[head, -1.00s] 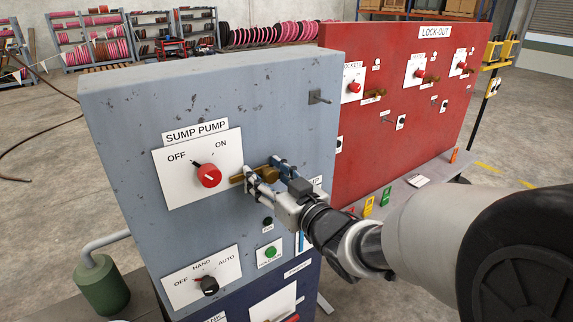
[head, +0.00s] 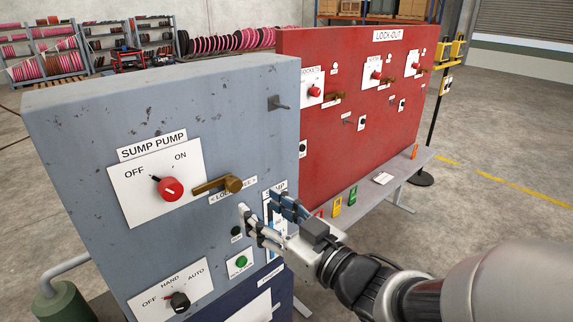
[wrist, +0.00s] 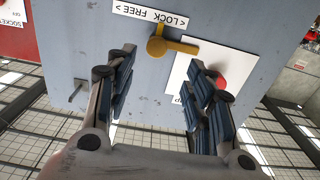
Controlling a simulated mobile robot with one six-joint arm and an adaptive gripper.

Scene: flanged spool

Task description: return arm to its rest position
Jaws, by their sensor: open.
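My gripper (head: 262,218) is open and empty in front of the grey panel (head: 85,110), below and to the right of the brass lever (head: 220,185). In the wrist view, the two blue-padded fingers of my gripper (wrist: 160,95) are spread wide. The brass lever (wrist: 170,47) shows beyond them, apart from both, beside the "LOCK FREE" label (wrist: 150,15). My arm (head: 375,285) reaches in from the lower right of the head view.
A red sump pump knob (head: 170,188) sits left of the lever. A black selector (head: 180,302) and a green button (head: 241,262) are lower down. A red lock-out board (head: 350,130) stands behind, with a grey shelf (head: 400,185) below it. Open floor lies to the right.

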